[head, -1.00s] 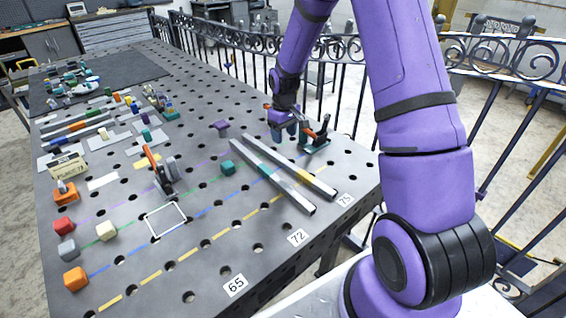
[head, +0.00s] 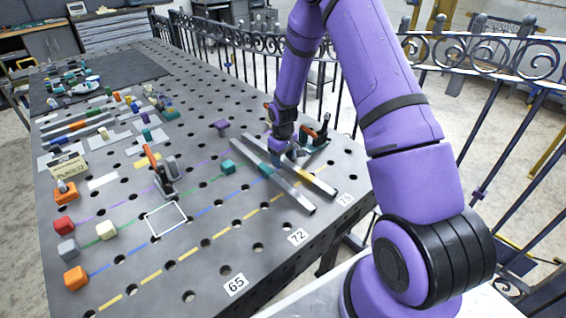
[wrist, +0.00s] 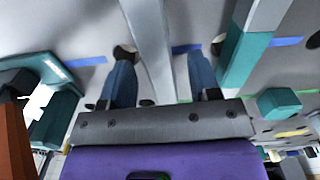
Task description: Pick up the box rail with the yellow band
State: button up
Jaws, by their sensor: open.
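Two long silver box rails lie side by side on the perforated table. The left rail (head: 291,193) has a teal band, clear in the wrist view (wrist: 247,58). In the wrist view, my gripper (wrist: 162,82) is open. Its two blue fingers are on either side of a plain silver stretch of the rail (wrist: 150,40), with gaps visible. The palm hides the rail's far part.
A toggle clamp with teal base (head: 316,142) stands close right of my gripper. A teal block (head: 228,167) lies left of the rails. Another orange-handled clamp (head: 162,175) stands further left. The table front around the labels is clear.

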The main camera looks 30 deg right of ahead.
jog(key=shift+f, duration=0.1)
jog(key=shift+c, duration=0.2)
grip_shut()
